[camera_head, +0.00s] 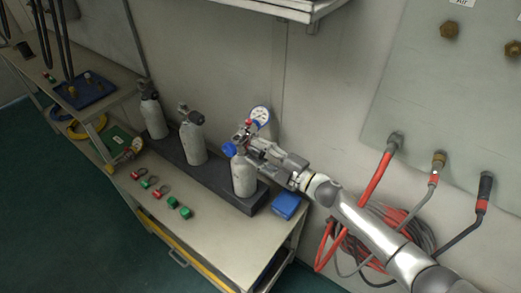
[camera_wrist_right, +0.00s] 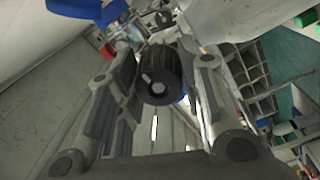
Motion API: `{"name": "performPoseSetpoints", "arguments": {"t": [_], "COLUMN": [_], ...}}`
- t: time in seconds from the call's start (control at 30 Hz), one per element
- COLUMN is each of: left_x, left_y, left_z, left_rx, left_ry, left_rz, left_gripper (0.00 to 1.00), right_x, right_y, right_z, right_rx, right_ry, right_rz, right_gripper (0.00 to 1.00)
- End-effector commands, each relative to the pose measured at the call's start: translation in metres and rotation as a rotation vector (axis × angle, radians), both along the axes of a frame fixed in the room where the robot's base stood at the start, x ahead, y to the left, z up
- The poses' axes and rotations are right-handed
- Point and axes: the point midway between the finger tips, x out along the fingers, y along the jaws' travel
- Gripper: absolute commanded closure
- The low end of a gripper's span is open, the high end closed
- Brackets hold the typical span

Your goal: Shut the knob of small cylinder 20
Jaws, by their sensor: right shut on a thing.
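Three small pale grey cylinders stand in a dark rack (camera_head: 217,178) on the bench: a left one (camera_head: 153,120), a middle one (camera_head: 193,146) and a right one (camera_head: 243,176). I cannot read a number on any of them. My right gripper (camera_head: 252,150) is at the valve of the right cylinder, coming in from the right. In the wrist view a black ribbed knob (camera_wrist_right: 160,76) sits between its two fingers (camera_wrist_right: 158,95), which are shut on it. The arm partly hides the valve in the head view. My left gripper is not in view.
A white-faced gauge (camera_head: 260,115) and a blue fitting (camera_head: 229,149) are close to my right gripper. A blue box (camera_head: 286,206) lies right of the rack. Red and green shackle-like pieces (camera_head: 158,191) lie in front. Hoses (camera_head: 377,180) hang from the wall panel at right.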

Motion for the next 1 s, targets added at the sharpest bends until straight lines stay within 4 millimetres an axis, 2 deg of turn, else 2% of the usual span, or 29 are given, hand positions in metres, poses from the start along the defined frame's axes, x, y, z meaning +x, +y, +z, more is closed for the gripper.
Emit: {"name": "performPoseSetpoints", "arguments": {"t": [0.67,0.7,0.87,1.0], "left_x": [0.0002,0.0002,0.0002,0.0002], "left_y": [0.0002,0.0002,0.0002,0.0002], "left_z": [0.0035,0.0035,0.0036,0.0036], "left_rx": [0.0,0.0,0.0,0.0], "left_ry": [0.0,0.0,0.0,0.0], "left_rz": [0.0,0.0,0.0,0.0], "left_gripper": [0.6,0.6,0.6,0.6], "right_x": [0.0,-0.0001,-0.0001,-0.0001], "right_y": [-0.0003,-0.0004,-0.0002,-0.0002], "right_z": [-0.0013,-0.0013,-0.0011,-0.0007], "right_rx": [0.037,0.037,0.037,0.037], "right_ry": [0.055,0.055,0.054,0.053], "right_rz": [-0.002,-0.002,-0.001,0.0], "right_gripper": [0.89,0.63,0.42,0.42]}}
